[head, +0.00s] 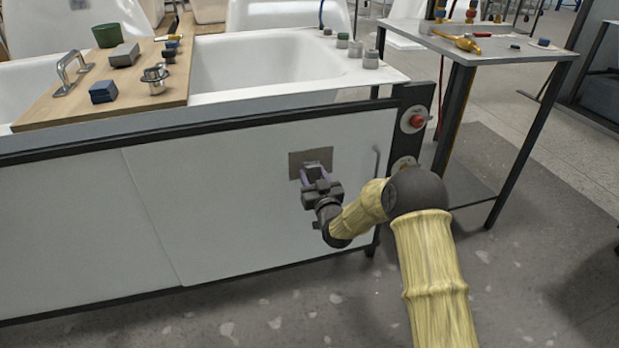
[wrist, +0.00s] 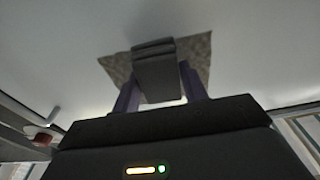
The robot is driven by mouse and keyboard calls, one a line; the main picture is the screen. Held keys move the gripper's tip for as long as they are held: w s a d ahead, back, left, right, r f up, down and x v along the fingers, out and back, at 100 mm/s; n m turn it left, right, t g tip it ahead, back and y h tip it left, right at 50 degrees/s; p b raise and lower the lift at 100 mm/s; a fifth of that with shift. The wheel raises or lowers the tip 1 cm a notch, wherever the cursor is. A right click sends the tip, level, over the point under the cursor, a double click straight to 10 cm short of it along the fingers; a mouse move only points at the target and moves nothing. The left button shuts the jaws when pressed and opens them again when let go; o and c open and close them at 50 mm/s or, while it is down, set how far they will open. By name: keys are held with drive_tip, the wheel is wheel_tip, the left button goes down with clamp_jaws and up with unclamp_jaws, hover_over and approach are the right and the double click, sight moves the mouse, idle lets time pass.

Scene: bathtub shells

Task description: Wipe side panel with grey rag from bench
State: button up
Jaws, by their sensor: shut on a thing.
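A dark grey folded rag (wrist: 155,72) is between the two purple fingers of my gripper (head: 314,172), which is shut on it. My gripper also shows in the wrist view (wrist: 158,78). The rag is in front of the white side panel (head: 235,180), towards its right end. A mottled grey-brown square patch (head: 297,160) lies on the panel right behind the rag; it also shows in the wrist view (wrist: 198,53). The rag and fingers hide the patch's middle. I cannot tell whether the rag touches the panel.
A wooden board (head: 105,90) across the tub carries blocks, a metal handle and fittings. A red button (head: 416,121) is on the dark post right of the panel. A grey side table (head: 490,46) with tools stands at the right. The floor in front is clear.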

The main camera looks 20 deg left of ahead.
sight(334, 158)
drive_tip(key=shift+w+d+r, duration=0.1)
drive_tip(key=shift+w+d, duration=0.1)
drive_tip(key=shift+d, duration=0.05)
drive_tip(key=shift+w+d, duration=0.4)
drive_tip(key=shift+d, duration=0.35)
drive_tip(key=shift+w+d, duration=0.4)
drive_tip(key=shift+d, duration=0.35)
drive_tip(key=shift+w+d+b, duration=0.2)
drive_tip(key=shift+w+d, duration=0.35)
drive_tip(key=shift+d, duration=0.2)
drive_tip(key=shift+w+d+b, duration=0.2)
drive_tip(key=shift+w+d, duration=0.35)
drive_tip(key=shift+d, duration=0.2)
drive_tip(key=shift+r, duration=0.1)
drive_tip(key=shift+d+r+p, duration=0.1)
drive_tip(key=shift+r+p, duration=0.5)
drive_tip(key=shift+r, duration=0.35)
drive_tip(key=shift+s, duration=0.1)
drive_tip(key=shift+a+f, duration=0.1)
drive_tip(key=shift+a, duration=0.1)
